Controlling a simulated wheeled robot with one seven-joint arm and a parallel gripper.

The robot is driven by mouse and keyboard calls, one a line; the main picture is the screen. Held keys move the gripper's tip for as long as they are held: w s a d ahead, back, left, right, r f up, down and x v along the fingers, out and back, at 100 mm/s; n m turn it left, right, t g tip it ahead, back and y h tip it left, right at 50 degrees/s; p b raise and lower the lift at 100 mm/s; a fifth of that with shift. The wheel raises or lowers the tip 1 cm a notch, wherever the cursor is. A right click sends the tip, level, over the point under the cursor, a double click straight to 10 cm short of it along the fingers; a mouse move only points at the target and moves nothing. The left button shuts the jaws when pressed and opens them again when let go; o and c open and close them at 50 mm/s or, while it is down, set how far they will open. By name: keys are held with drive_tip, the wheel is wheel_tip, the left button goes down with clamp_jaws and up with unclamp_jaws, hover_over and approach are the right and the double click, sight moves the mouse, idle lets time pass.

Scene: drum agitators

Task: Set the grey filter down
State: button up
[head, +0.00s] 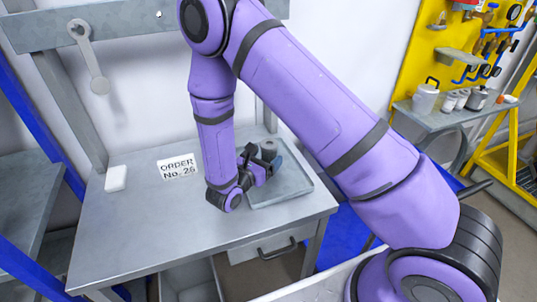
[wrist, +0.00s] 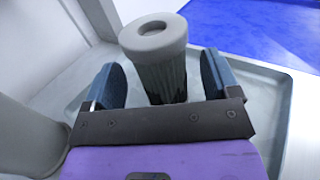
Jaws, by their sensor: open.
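The grey filter (wrist: 157,50) is a pleated cylinder with a smooth round cap and a hole in its top. It stands upright on the grey tray (wrist: 272,92) in the wrist view, between the two blue fingers of my gripper (wrist: 163,82). The fingers are apart, with a gap showing on each side of the filter. In the head view my gripper (head: 262,163) is low over the tray (head: 296,181) at the right of the workbench. The filter (head: 270,146) is mostly hidden there behind the gripper.
The bench's left and front are clear. A drawer (head: 262,247) is under the bench. A side shelf (head: 462,117) with several containers stands at the right.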

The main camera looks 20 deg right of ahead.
drive_tip(key=v, duration=1)
drive_tip(key=s+d+r+m+g+y, duration=0.25)
drive_tip(key=d+r+m+g, duration=0.35)
drive_tip(key=r, duration=0.4)
drive_tip(key=s+d+r+m+g+y, duration=0.1)
drive_tip(key=s+d+r+m+g, duration=0.2)
drive_tip(key=d+r+m+g, duration=0.35)
drive_tip(key=s+d+r+m+t+y, duration=0.2)
drive_tip(key=s+r+m+t+y, duration=0.2)
drive_tip(key=s+r, duration=0.4)
drive_tip(key=s+d+r+m+t+y, duration=0.2)
drive_tip(key=s+r+m+t+y, duration=0.2)
drive_tip(key=s+r+m+y, duration=0.3)
drive_tip(key=shift+s+d+r+m, duration=0.15)
drive_tip(key=shift+s+r+m, duration=0.45)
drive_tip(key=shift+r, duration=0.75)
drive_tip(key=shift+w+y, duration=0.1)
drive_tip(key=shift+y, duration=0.15)
drive_tip(key=shift+c, duration=0.5)
